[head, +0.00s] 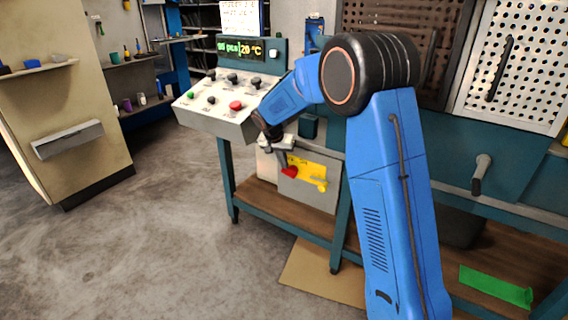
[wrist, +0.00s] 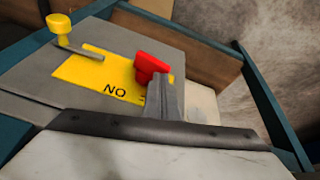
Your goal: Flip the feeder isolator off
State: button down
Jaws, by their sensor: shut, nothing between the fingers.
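The feeder isolator is a red handle (head: 290,172) on a yellow plate (head: 312,170) fixed to a grey box (head: 300,193) below the control console. In the wrist view the red handle (wrist: 150,68) stands out from the plate, beside black lettering of which "NO" shows. My gripper (head: 285,150) is shut and empty at the box, just above the handle in the head view. In the wrist view its fingers (wrist: 163,95) are together right by the handle and overlap its lower edge. I cannot tell whether they touch.
A yellow knob (wrist: 59,25) and a grey rod (wrist: 78,50) sit by the plate. The sloped console (head: 215,105) with a red button and several knobs stands above the box. The bench's teal leg (head: 228,180) is left of it. Open floor lies at left.

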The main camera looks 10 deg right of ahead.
jog(key=shift+r, duration=0.1)
jog(key=v, duration=1.7)
jog(key=shift+s+r, duration=0.1)
